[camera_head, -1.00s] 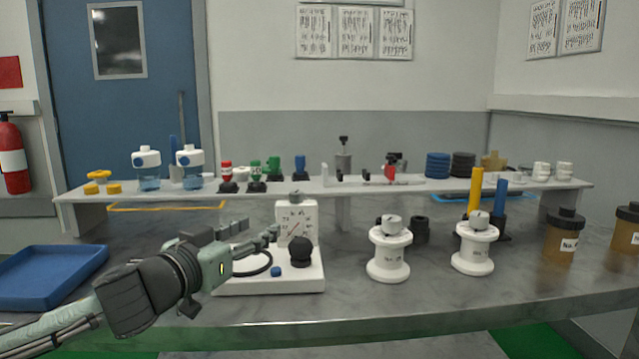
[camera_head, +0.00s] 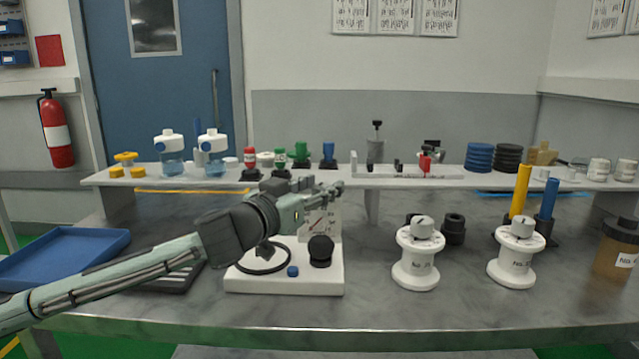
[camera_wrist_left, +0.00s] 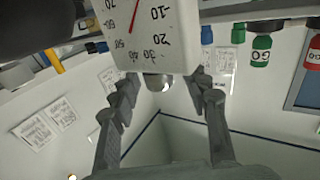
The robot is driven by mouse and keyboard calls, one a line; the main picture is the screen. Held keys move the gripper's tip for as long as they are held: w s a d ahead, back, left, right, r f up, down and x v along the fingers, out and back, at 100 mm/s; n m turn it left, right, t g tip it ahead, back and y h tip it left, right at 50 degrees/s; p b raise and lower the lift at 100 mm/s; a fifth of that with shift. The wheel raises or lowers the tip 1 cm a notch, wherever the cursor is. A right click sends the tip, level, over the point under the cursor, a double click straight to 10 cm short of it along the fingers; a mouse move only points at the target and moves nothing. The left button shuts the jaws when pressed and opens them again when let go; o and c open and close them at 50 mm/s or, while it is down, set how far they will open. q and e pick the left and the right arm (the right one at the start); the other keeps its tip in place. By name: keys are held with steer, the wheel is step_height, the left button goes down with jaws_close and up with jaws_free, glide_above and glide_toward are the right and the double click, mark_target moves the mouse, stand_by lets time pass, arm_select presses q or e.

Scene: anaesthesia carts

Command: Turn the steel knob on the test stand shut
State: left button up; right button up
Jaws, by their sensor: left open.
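The test stand has a white base (camera_head: 285,284), an upright white gauge plate (camera_head: 322,222), a round black knob (camera_head: 320,250), a small blue cap (camera_head: 292,271) and a black hose loop. In the left wrist view the gauge plate (camera_wrist_left: 152,38) appears upside down, with a red needle. The steel knob (camera_wrist_left: 158,83) shows at the plate's edge, between the fingers. My left gripper (camera_head: 333,189) is open at the top of the plate, its fingers (camera_wrist_left: 165,88) on either side of the knob, with gaps visible. In the head view the gripper hides the knob.
A blue tray (camera_head: 62,258) lies at left. Two white spools (camera_head: 415,262) (camera_head: 513,262) with grey tops stand right of the stand. A raised shelf (camera_head: 455,183) behind carries bottles, valves and discs.

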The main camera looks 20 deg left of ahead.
arm_select(q)
jaws_close()
stand_by(0.4)
steer(key=shift+w+m+h, duration=0.1)
steer(key=shift+m+h, duration=0.2)
steer(key=shift+h, duration=0.2)
steer(key=shift+a+r+m+g+h, duration=0.1)
steer(key=shift+r+m+g+h, duration=0.05)
steer(key=shift+m+g+h, duration=1.15)
steer(key=shift+r+m+g+h, duration=0.1)
steer(key=shift+m+g+h, duration=0.7)
steer(key=shift+h, duration=1)
steer(key=m+g+h, duration=0.4)
steer(key=m+g, duration=0.1)
steer(key=shift+w+f, duration=0.1)
steer(key=shift+f, duration=0.15)
steer(key=m+g+h, duration=0.1)
steer(key=m+g, duration=0.1)
steer(key=g, duration=0.1)
steer(key=m+g+h, duration=0.1)
steer(key=m+g, duration=0.1)
steer(key=g, duration=0.1)
steer(key=shift+g, duration=0.5)
